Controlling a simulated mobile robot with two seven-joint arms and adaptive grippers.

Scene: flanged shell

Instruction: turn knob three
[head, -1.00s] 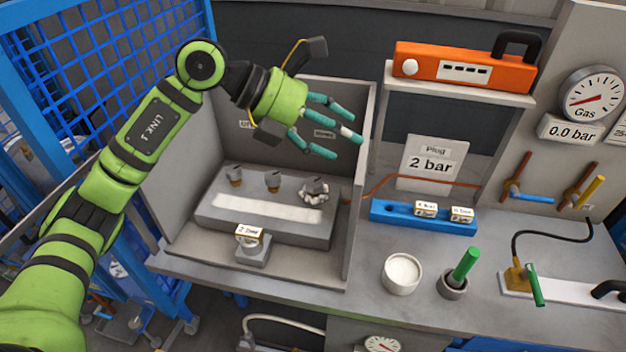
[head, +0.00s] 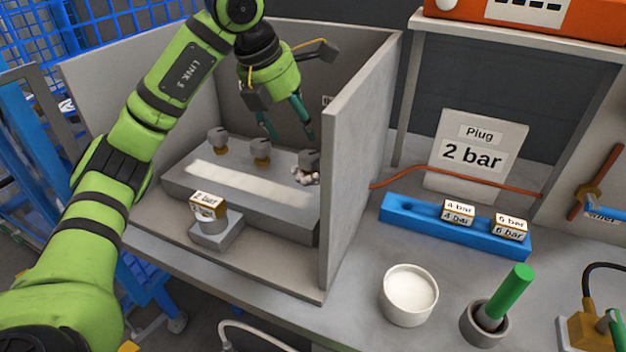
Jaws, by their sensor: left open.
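Three grey knobs stand in a row on a grey block (head: 180,185) inside an open-topped grey booth: a left knob (head: 217,138), a middle knob (head: 260,150) and a right knob (head: 307,160). The right knob, probably knob three, has white, lumpy material around its base. My left gripper (head: 288,136) reaches down into the booth with its teal fingers apart and empty. Its fingertips are close above the block, between the middle and right knobs in the picture. I see no contact with a knob. My right gripper is not in view.
The booth's right wall (head: 345,160) stands close to the gripper. A 2 bar plug (head: 208,207) sits on a small stand in front of the block. A blue rack (head: 400,212), white cup (head: 408,294) and green-handled tool (head: 512,290) stand outside, right.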

